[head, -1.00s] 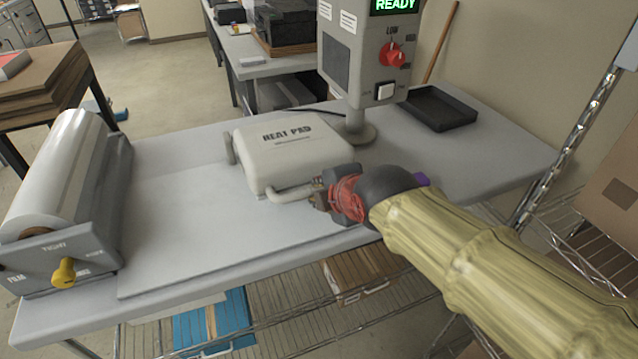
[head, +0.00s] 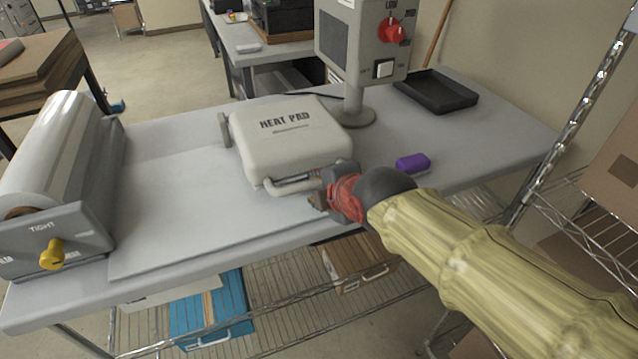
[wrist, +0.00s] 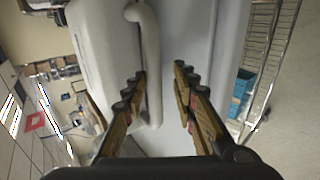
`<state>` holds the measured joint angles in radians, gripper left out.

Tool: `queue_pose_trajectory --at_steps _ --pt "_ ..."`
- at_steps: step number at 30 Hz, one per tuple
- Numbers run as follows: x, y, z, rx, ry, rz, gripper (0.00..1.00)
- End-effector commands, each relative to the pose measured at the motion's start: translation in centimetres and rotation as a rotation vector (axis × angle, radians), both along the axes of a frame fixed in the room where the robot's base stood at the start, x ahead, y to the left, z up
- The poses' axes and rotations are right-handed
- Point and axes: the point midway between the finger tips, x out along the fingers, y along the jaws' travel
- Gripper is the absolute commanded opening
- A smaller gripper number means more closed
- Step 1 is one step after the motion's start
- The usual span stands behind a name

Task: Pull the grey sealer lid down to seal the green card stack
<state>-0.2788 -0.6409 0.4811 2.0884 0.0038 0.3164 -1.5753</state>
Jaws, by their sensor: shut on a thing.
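The pale grey sealer lid (head: 288,136), marked HEAT PAD, sits on the table below the control box. Its bar handle (head: 285,186) runs along the front edge. My gripper (head: 318,188) is at the right part of this handle. The lid's side (wrist: 95,45) fills the upper left there. I cannot see the green card stack in any view.
A film roller (head: 60,170) with a yellow knob stands at the table's left. The control box (head: 365,40) stands behind the lid. A purple block (head: 413,163) lies right of the lid, close to my arm. A black tray (head: 436,92) lies farther back.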

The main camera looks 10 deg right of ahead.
Motion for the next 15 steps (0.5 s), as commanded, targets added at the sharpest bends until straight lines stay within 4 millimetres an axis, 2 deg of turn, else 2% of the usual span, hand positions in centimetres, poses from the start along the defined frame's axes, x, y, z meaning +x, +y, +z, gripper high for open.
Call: queue_pose_trajectory --at_steps 1,8,15 --pt "-0.48 -0.14 -2.01 -0.011 0.037 0.0 0.21" --pt "-0.5 -0.14 -1.9 -0.01 0.036 0.0 0.34" --pt "-0.46 -0.13 -1.62 -0.01 0.031 0.001 0.34"
